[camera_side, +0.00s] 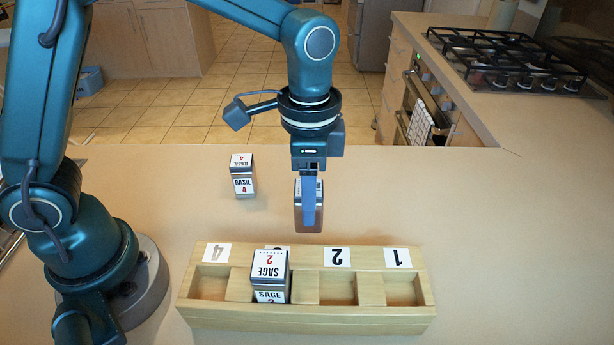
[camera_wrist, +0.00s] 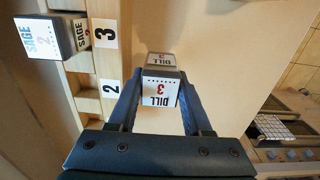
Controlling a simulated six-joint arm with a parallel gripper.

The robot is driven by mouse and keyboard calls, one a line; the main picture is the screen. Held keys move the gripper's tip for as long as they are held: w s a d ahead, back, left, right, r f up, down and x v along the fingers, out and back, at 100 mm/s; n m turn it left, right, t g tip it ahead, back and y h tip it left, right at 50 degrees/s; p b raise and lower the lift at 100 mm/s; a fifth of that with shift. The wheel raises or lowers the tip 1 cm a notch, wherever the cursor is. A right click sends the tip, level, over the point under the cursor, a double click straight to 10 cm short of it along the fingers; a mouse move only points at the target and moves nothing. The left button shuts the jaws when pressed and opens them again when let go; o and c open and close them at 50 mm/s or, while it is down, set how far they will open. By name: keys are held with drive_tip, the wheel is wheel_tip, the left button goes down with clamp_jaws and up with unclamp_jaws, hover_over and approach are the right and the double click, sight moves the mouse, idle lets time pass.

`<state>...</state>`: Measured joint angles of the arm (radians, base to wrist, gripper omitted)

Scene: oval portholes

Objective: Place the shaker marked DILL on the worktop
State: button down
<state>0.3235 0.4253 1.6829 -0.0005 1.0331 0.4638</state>
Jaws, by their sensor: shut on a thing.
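The shaker marked DILL 3 (camera_wrist: 160,92) is between the two fingers of my gripper (camera_wrist: 161,80) in the wrist view. My gripper (camera_side: 309,190) is shut on it. In the side view the DILL shaker (camera_side: 300,222) is upright, behind the rack, with its label mostly hidden by a blue finger. I cannot tell whether its base touches the worktop (camera_side: 480,230). The worktop is tan and wide.
A wooden rack (camera_side: 310,318) stands in front, slots numbered 1 to 4. The SAGE shaker (camera_side: 269,275) sits in slot 3; the other slots are empty. The BASIL shaker (camera_side: 243,178) stands on the worktop, back left. The worktop right of my gripper is clear.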

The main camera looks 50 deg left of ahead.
sight(317, 228)
drive_tip(key=shift+d+f, duration=0.2)
drive_tip(key=shift+d, duration=0.1)
drive_tip(key=shift+f, duration=2)
drive_tip(key=shift+f, duration=0.15)
drive_tip(key=shift+c, duration=1.7)
unclamp_jaws()
